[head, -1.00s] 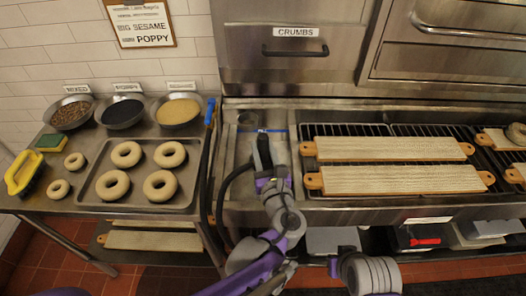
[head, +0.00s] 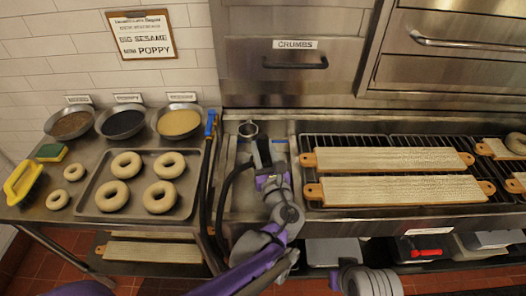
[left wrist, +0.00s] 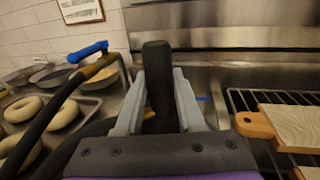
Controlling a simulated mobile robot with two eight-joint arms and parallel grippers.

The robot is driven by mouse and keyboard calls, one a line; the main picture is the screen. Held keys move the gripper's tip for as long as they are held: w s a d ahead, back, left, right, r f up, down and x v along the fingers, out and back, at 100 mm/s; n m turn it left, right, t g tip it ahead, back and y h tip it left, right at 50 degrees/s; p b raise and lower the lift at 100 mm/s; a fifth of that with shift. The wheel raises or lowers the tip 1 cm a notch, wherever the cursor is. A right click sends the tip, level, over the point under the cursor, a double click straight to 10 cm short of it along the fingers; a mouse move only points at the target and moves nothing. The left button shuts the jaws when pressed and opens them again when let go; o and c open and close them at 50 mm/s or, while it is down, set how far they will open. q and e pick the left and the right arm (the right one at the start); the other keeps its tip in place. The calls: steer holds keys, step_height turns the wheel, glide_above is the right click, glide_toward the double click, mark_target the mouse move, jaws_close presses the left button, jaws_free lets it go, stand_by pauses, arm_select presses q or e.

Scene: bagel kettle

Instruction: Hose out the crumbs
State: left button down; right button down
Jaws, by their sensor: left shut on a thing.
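My left gripper (head: 262,163) is over the steel basin (head: 238,190) left of the grill. In the left wrist view its grey fingers (left wrist: 157,110) are shut on an upright black cylindrical handle (left wrist: 157,75). A black hose (head: 225,185) loops from beside the gripper down to the left, so the handle looks like a hose sprayer. Its outlet and any water cannot be made out. A closed steel drawer front labelled CRUMBS (head: 295,62) is behind the basin. No crumbs can be made out. My right gripper is out of view; only part of my right arm shows at the bottom.
A blue-ended tool with a black hose (head: 210,125) lies along the left of the basin. Farther left are a bagel tray (head: 138,208), several topping bowls, a sponge (head: 52,152) and a yellow-handled brush (head: 20,182). Boards (head: 390,189) lie on the grill at right.

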arm_select(q)
steer(key=shift+d+x, duration=0.15)
steer(key=shift+x, duration=0.55)
steer(key=shift+d+x, duration=0.15)
steer(key=shift+x, duration=0.55)
steer(key=a+v, duration=0.2)
steer(key=v, duration=0.7)
steer(key=shift+s, duration=0.25)
stand_by(0.6)
stand_by(1.4)
